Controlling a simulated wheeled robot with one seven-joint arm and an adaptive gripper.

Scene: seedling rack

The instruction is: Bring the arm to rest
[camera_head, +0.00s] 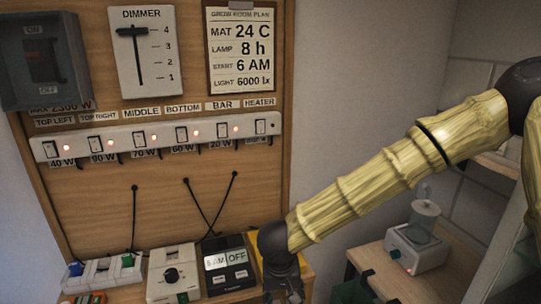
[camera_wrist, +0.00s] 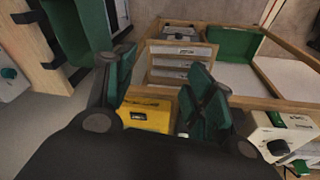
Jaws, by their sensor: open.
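My arm (camera_head: 385,180) reaches from the upper right of the head view down to the lower middle, in pale yellow segmented covers with dark joints. My gripper (camera_head: 285,292) is at the bottom edge there, and its fingertips are cut off or hidden. In the wrist view my gripper (camera_wrist: 163,80) shows two dark fingers with green pads, spread apart. Nothing is held between them. A yellow box (camera_wrist: 146,115) shows beyond the gap between the fingers; I cannot tell how far away it is.
A wooden panel (camera_head: 165,195) carries a switch strip (camera_head: 125,140), a dimmer (camera_head: 143,50) and a plan sheet (camera_head: 240,50). A timer (camera_head: 226,265) and a white dial box (camera_head: 172,272) stand left of my gripper. A humidifier-like device (camera_head: 415,245) stands on a shelf at right.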

